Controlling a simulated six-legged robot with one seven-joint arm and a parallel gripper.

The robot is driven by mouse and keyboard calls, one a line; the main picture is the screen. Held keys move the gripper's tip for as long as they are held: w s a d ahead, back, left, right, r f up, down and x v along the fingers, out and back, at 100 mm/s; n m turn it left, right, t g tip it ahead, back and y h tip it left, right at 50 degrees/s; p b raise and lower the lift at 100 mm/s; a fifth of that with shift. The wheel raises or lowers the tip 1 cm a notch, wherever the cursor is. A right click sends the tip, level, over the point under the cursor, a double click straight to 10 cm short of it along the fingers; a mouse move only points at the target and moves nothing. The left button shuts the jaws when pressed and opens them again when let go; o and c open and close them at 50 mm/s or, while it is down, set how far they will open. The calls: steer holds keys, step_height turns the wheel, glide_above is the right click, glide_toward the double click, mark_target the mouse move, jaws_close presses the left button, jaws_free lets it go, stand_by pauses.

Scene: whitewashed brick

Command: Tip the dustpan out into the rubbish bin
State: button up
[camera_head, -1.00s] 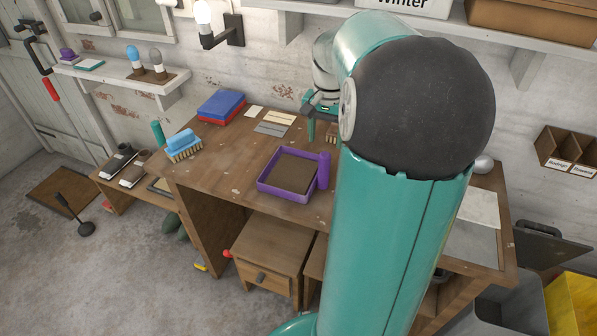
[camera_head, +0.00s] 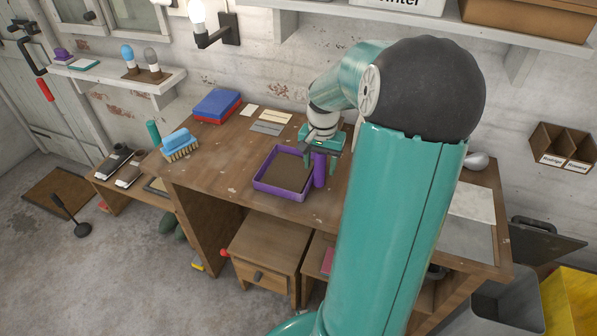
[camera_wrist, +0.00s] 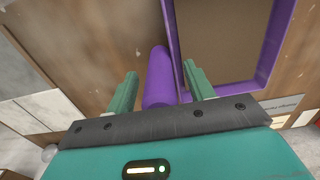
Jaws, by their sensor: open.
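A purple dustpan (camera_head: 257,184) with a dark brown fill lies flat on the wooden workbench. Its thick purple handle (camera_head: 320,171) sits at its right side. My gripper (camera_head: 322,160) is over the handle. In the wrist view the handle (camera_wrist: 158,78) runs between the two teal fingers of my gripper (camera_wrist: 160,88), with the dustpan's purple rim (camera_wrist: 173,40) beyond. The fingers are apart, and I cannot tell whether either touches the handle. A grey bin (camera_head: 500,305) stands on the floor at the lower right, partly cut off, with a yellow bin (camera_head: 570,300) beside it.
A blue brush (camera_head: 180,145) and a red and blue box (camera_head: 217,106) sit on the bench's left part. Flat cards (camera_head: 266,128) lie behind the dustpan. My upper arm hides much of the bench's right part. The bench front left of the dustpan is clear.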

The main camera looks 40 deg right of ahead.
jaws_close()
steer(key=shift+r, duration=0.5)
step_height(320, 180, up, 2)
steer(key=shift+r, duration=0.15)
steer(key=s+a+r, duration=0.5)
steer(key=s+r, duration=0.4)
steer(key=s, duration=0.4)
steer(key=shift+a+r, duration=0.2)
steer(key=shift+r, duration=0.15)
